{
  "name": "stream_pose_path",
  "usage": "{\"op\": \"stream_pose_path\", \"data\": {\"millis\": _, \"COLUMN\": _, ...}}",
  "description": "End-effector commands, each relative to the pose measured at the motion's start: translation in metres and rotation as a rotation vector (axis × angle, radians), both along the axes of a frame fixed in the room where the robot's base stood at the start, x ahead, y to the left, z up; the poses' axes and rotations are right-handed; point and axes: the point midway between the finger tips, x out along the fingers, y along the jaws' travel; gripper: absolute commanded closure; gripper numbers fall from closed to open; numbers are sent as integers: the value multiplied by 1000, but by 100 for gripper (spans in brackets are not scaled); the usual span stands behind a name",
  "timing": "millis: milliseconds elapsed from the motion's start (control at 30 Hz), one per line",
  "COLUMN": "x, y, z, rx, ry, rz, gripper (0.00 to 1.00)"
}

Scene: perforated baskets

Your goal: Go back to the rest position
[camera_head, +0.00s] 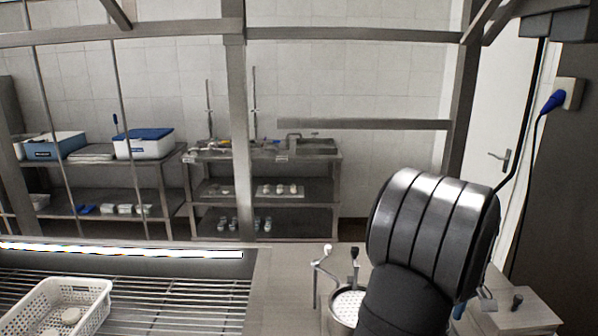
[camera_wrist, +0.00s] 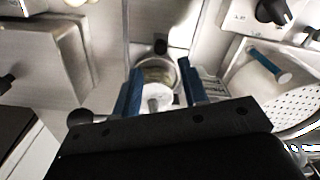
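My gripper (camera_wrist: 160,68) shows in the wrist view as two blue fingers held apart. No object is clearly gripped between them. A round metal container (camera_wrist: 157,72) with a pale inside appears between and beyond the fingers; its distance from them is hard to judge. In the head view my dark arm stands at the right and hides most of the gripper.
A white perforated basket (camera_head: 98,302) with pale round pieces sits on the wire rack (camera_head: 190,300) at left. A round pot with a perforated white inside (camera_head: 348,303) stands beside my arm. A perforated surface (camera_wrist: 296,106) lies at right in the wrist view.

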Motion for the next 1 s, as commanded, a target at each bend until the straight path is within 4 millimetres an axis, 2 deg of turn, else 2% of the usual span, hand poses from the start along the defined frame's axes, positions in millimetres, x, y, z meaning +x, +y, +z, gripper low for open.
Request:
{"op": "stream_pose_path", "data": {"millis": 33, "x": 0, "y": 0, "z": -11, "rx": 3, "ry": 3, "rz": 0, "gripper": 60}}
{"op": "stream_pose_path", "data": {"millis": 200, "x": -1, "y": 0, "z": -38, "rx": 2, "ry": 3, "rz": 0, "gripper": 60}}
{"op": "stream_pose_path", "data": {"millis": 400, "x": -1, "y": 0, "z": -56, "rx": 1, "ry": 2, "rz": 0, "gripper": 60}}
{"op": "stream_pose_path", "data": {"millis": 833, "x": -1, "y": 0, "z": -57, "rx": 1, "ry": 1, "rz": 0, "gripper": 60}}
{"op": "stream_pose_path", "data": {"millis": 1000, "x": 0, "y": -1, "z": -45, "rx": -2, "ry": -2, "rz": 0, "gripper": 60}}
